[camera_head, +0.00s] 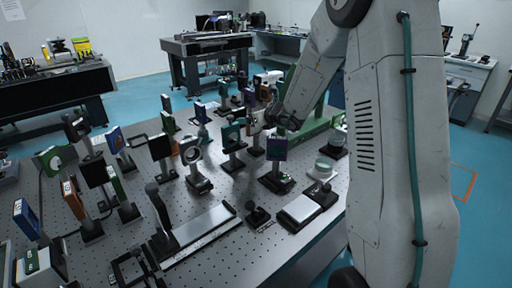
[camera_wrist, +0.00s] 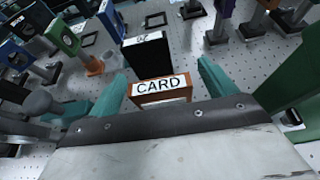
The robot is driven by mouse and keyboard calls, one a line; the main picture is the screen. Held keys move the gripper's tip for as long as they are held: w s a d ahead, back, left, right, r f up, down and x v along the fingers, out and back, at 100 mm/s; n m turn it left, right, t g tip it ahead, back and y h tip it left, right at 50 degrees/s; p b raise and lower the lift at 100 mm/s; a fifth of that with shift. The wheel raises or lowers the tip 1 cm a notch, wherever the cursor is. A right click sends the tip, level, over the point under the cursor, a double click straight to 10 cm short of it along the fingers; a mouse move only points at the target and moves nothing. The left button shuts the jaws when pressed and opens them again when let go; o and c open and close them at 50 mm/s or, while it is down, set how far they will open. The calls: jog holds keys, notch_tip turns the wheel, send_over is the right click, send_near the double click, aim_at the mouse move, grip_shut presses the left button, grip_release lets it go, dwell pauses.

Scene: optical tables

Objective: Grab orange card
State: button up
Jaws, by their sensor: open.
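An orange card (camera_wrist: 160,98) with a white top label reading "CARD" stands upright in the wrist view, just ahead of my gripper's palm. My gripper (camera_wrist: 161,70) is open, with one teal finger on each side of the card. Gaps show between the card and both fingers. The card's lower part is hidden behind the palm edge. In the head view my arm reaches down over the far part of the optical table. I cannot pick out this card for sure there.
A black upright plate (camera_wrist: 148,52) stands just beyond the card. A green block (camera_wrist: 290,75) is close on the right, and a green-framed mount (camera_wrist: 63,36) is at upper left. The perforated table (camera_head: 235,205) is crowded with several post-mounted optics.

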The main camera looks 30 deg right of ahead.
grip_shut()
jog(key=shift+r, duration=0.1)
